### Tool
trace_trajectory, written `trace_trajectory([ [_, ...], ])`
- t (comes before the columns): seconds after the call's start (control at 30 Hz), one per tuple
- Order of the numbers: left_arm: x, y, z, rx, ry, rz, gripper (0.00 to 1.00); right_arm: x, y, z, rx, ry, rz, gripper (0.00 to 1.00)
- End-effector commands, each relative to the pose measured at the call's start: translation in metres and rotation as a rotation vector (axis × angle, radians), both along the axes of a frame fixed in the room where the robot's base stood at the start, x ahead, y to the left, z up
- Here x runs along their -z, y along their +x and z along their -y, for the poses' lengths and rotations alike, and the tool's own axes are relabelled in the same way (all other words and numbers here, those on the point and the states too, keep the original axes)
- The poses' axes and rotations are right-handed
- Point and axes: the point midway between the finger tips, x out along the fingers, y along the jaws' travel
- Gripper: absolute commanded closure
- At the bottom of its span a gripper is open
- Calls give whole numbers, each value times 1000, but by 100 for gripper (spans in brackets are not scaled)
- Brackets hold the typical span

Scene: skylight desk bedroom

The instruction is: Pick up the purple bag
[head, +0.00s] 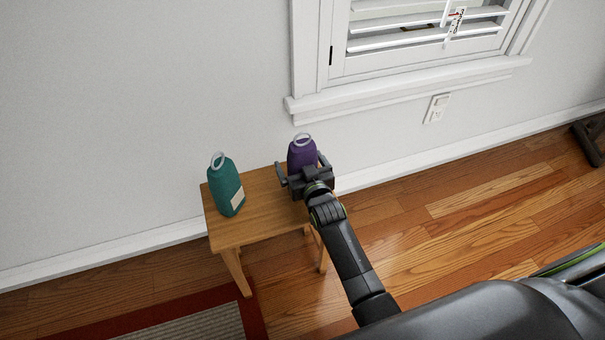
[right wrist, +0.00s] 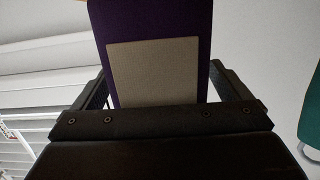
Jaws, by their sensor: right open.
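The purple bag (head: 301,153) stands upright on a small wooden stool, with a pale ring handle on top. My right gripper (head: 304,171) is at the front of the bag and hides its lower part in the head view. In the right wrist view the purple bag (right wrist: 205,30) with its beige patch lies between the two fingers of my open right gripper (right wrist: 152,88). I cannot tell whether the fingers touch it. My left gripper is not in view.
A teal bag (head: 226,185) with a ring handle stands on the left of the wooden stool (head: 245,232); it also shows at the right edge of the right wrist view (right wrist: 311,125). A white wall and shuttered window (head: 425,40) are behind.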

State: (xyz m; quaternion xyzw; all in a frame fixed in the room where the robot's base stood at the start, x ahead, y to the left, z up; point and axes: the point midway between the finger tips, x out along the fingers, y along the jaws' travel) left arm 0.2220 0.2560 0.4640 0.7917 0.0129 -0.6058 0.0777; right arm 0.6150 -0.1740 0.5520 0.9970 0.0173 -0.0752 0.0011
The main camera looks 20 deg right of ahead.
Motion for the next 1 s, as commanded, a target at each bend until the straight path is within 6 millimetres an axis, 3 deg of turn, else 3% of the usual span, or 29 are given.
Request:
trace_trajectory([
  [0.33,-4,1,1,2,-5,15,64,0,2,0,0,0,0,4],
  [0.73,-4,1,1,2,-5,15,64,0,2,0,0,0,0,56],
  [1.0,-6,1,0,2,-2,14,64,-4,2,0,1,-1,2,56],
])
